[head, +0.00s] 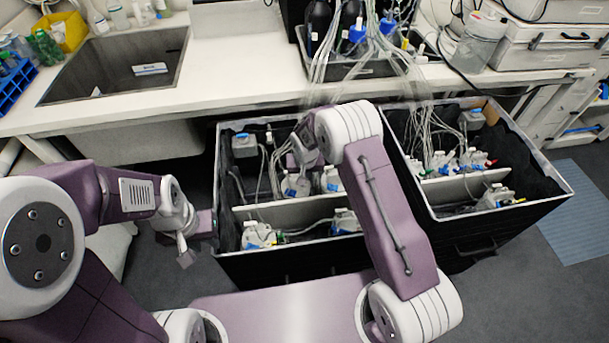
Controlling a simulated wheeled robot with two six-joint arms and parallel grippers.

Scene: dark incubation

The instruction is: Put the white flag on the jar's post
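I cannot make out a white flag or a jar's post for sure. Several small jars or bottles with white and blue tops stand in the left black box (283,267), such as one at the near left (258,234). More stand in the right black box (545,190), including one near its front (495,197). My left gripper (196,240) is outside the left box, beside its left wall, with its fingers apart and nothing seen between them. My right arm reaches over the left box. Its wrist hangs over the back part, and its fingertips are hidden or too unclear to read.
A counter with a sink (120,68) runs behind the boxes. A tray with dark bottles (318,22) and many tubes stands on it. Tubes run down into both boxes, which have inner dividers. A blue mat (575,215) lies on the floor at right.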

